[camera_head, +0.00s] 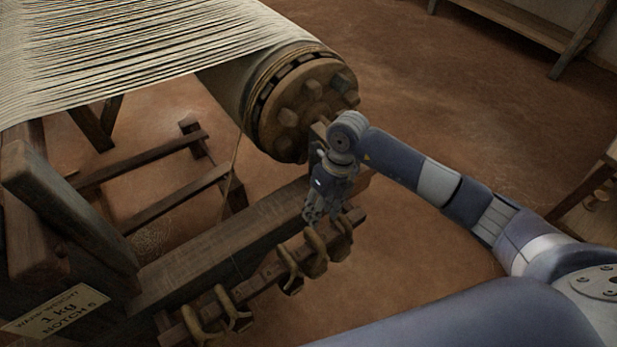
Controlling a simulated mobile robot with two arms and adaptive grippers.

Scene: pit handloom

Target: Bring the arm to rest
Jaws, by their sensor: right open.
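My right arm (440,185) comes in from the lower right and reaches to the loom. My right gripper (316,214) points down just above the far end of a wooden bar with several hooked pegs (290,268). It is open, and I see nothing held in it. The fingertips are small and overlap the nearest hooks in the picture, so I cannot tell whether they touch. The round wooden end of the warp beam (303,103) is right behind the wrist. My left gripper is not in view.
Pale warp threads (150,50) stretch across the upper left. A bench (530,25) is at upper right and a wooden stand (597,190) at the right edge. The floor (450,80) between is clear.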

